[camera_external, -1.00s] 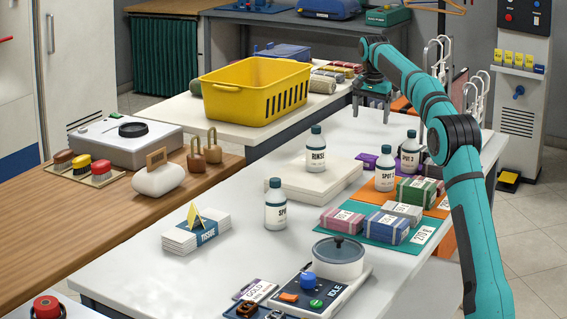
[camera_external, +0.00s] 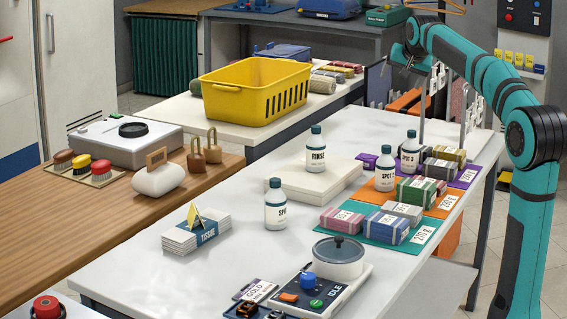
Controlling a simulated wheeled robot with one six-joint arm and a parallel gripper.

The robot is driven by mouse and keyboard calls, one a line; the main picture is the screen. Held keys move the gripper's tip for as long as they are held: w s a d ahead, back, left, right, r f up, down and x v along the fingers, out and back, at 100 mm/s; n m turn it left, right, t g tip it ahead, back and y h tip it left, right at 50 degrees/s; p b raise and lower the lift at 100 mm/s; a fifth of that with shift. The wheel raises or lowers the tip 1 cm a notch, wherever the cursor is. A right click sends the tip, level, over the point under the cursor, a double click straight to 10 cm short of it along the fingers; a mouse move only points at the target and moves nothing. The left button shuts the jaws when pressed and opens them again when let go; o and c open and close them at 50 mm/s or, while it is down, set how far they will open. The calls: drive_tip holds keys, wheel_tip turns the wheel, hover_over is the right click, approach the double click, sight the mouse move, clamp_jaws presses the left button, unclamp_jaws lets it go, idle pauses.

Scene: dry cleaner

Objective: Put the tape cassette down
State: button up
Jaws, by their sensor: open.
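My gripper (camera_external: 411,66) is open and seems empty. It is raised beyond the far end of the white table (camera_external: 180,275), well clear of the things on it. I cannot clearly make out a tape cassette.
White bottles (camera_external: 385,172) and folded bundles on green, orange and purple mats (camera_external: 468,177) fill the right side. A yellow basket (camera_external: 240,103) stands on the table behind. The white table's front left is clear.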

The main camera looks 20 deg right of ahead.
drive_tip(key=s+f+n+t, duration=0.2)
drive_tip(key=s+t, duration=0.2)
drive_tip(key=s, duration=1.5)
drive_tip(key=s+f+n+t, duration=0.2)
drive_tip(key=s+t, duration=0.3)
drive_tip(key=s, duration=1.4)
drive_tip(key=shift+s+a+f+n, duration=0.3)
drive_tip(key=shift+f+n, duration=0.1)
drive_tip(key=shift+f, duration=0.1)
